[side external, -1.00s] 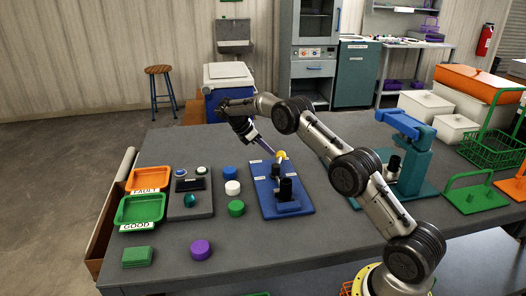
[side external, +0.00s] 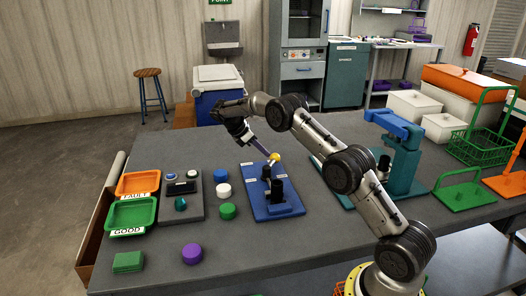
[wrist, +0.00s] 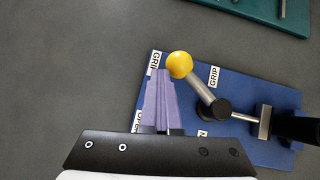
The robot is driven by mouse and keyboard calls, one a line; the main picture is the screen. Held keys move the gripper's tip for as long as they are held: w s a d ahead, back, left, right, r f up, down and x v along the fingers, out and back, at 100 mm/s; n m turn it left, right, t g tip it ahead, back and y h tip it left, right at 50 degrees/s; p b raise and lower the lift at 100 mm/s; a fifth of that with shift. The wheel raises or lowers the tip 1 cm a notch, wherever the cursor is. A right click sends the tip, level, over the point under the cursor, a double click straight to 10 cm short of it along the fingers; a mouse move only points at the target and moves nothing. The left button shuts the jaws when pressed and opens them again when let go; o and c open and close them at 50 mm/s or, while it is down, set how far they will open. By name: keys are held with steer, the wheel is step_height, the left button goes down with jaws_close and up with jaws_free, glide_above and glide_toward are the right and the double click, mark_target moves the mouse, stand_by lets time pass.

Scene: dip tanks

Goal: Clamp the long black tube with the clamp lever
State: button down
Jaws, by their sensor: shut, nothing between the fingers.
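The clamp is on a blue board (side external: 252,205) on the grey table. Its lever is a metal rod with a yellow ball (side external: 274,157) at its end; the ball also shows in the wrist view (wrist: 180,65). My gripper (side external: 268,152) is shut and empty, its purple fingers (wrist: 162,75) pointing down just left of the ball in the wrist view. I cannot tell whether they touch it.
Blue, white and green round pieces (side external: 223,190) stand left of the board. Further left are a dark panel (side external: 190,212), an orange tray (side external: 138,183) and a green tray (side external: 131,213). A teal and blue press (side external: 404,165) stands to the right. The table front is mostly clear.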

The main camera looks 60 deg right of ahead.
steer(key=v, duration=1.2)
